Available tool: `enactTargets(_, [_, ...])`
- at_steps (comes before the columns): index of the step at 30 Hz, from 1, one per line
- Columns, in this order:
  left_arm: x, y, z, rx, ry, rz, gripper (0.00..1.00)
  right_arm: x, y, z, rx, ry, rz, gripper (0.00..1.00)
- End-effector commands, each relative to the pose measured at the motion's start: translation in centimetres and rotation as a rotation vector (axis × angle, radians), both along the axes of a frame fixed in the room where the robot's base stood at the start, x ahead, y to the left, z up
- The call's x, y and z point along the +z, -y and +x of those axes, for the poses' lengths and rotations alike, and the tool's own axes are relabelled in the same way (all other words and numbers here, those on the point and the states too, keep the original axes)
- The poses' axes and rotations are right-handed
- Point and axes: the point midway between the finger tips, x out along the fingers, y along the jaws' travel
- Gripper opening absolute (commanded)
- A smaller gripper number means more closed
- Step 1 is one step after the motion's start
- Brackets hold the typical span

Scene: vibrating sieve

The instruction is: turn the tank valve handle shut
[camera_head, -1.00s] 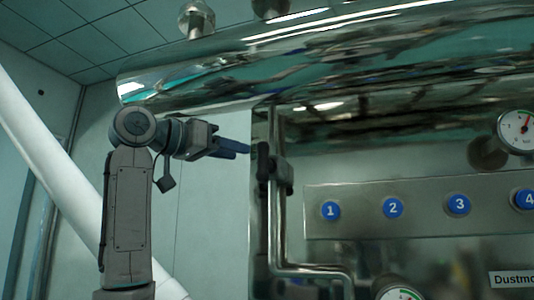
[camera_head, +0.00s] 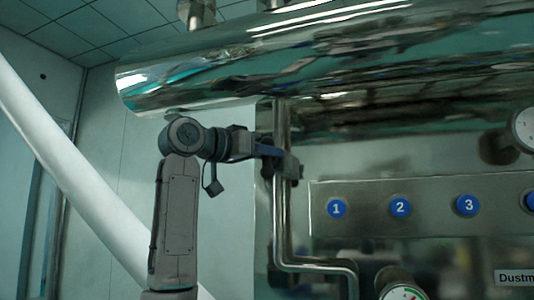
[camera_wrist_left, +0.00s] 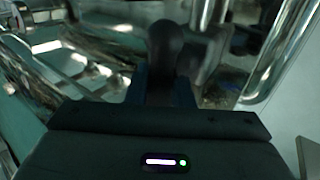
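The valve handle (camera_head: 291,166) is a dark piece on the shiny vertical pipe left of the button panel. In the left wrist view the dark, rounded handle (camera_wrist_left: 165,42) rises between the two fingers and fills the gap there. My left gripper (camera_head: 268,153) reaches in from the left at the handle. In the left wrist view my left gripper (camera_wrist_left: 164,88) has one finger on each side of the handle. I cannot tell whether the fingers press on it. My right gripper is not in view.
A large shiny tank (camera_head: 240,65) hangs just above my left arm. The metal pipe (camera_head: 281,225) runs down beside the handle and bends right. A panel with blue numbered buttons (camera_head: 400,208) and gauges (camera_head: 404,292) lies to the right. A white slanted tube (camera_head: 75,170) stands behind my arm.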

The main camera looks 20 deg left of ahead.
Motion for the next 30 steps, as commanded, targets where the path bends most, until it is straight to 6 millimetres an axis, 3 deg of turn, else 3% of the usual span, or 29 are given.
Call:
enactTargets(14, [-0.3, -0.1, 0.0, -0.001, -0.002, -0.073, 0.0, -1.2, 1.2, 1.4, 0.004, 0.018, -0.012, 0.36])
enactTargets(30, [-0.8, -0.4, 0.0, -0.002, -0.016, -0.528, 0.0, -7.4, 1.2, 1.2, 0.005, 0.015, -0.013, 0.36])
